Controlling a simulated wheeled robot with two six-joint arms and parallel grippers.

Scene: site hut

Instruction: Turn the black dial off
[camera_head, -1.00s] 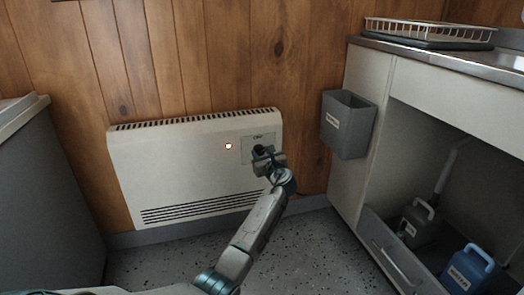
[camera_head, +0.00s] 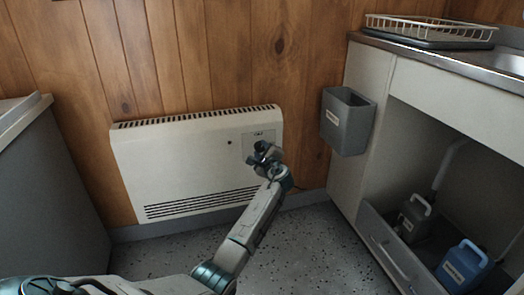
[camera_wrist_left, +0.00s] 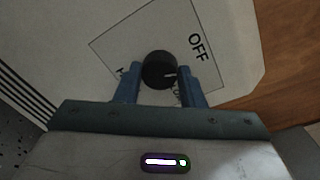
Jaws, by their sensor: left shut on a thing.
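The black dial (camera_wrist_left: 159,66) sits on a square marked panel of the wall heater (camera_head: 180,165). In the head view the gripper mostly hides the dial. The small round lamp (camera_head: 229,142) on the heater front is dark. My right gripper is not in view.
A grey bin (camera_head: 347,122) hangs on the cabinet side, right of the heater. A drawer (camera_head: 385,245) below the counter holds a grey jug (camera_head: 412,222) and a blue jug (camera_head: 463,268). A wire rack (camera_head: 428,28) stands on the counter. Floor before the heater is open.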

